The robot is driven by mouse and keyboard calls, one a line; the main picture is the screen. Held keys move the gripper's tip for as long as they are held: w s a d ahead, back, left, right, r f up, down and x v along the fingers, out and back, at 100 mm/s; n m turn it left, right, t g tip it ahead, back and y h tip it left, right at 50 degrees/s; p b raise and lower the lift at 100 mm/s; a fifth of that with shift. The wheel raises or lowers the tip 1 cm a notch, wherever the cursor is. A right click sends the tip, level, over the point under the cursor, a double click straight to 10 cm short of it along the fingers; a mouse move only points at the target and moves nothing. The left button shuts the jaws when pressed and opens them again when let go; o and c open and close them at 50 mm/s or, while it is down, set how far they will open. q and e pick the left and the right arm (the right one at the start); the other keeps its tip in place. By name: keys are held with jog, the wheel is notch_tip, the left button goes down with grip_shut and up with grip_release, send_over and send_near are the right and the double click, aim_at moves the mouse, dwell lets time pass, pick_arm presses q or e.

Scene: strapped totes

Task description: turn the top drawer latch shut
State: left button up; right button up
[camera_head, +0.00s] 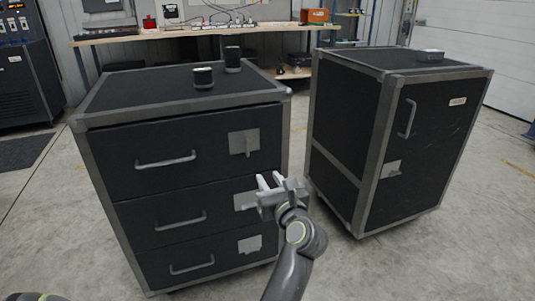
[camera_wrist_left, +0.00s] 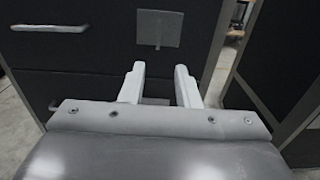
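The black drawer cabinet with grey edging (camera_head: 82,150) stands at left in the head view. Its top drawer (camera_head: 125,155) carries a bar handle (camera_head: 166,160) and, at right, a grey latch plate (camera_head: 243,143) with a small lever that looks upright. The same top latch plate shows at the upper middle of the left wrist view (camera_wrist_left: 168,24), above my fingers. My left gripper (camera_head: 269,179) is open and empty, below the top latch and in front of the middle drawer's latch plate (camera_head: 243,202), which it partly hides. Its two fingers (camera_wrist_left: 159,67) stand apart. My right gripper is out of view.
A second black cabinet (camera_head: 345,115) with a door stands close on the right, beyond a narrow gap. A cluttered workbench (camera_head: 130,37) is behind. The floor at lower right is clear.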

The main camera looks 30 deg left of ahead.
aim_at(248, 147)
pick_arm(q)
jog(key=b+x, duration=0.1)
jog(key=x, duration=1.5)
jog(key=shift+w+a, duration=0.35)
jog(key=shift+a, duration=0.15)
jog(key=shift+w, duration=0.1)
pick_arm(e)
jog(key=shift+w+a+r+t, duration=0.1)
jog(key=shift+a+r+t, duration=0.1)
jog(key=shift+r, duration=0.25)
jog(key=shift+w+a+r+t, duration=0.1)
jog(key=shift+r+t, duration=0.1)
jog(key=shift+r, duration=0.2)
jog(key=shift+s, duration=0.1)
pick_arm(q)
jog(key=shift+c, duration=0.3)
grip_shut()
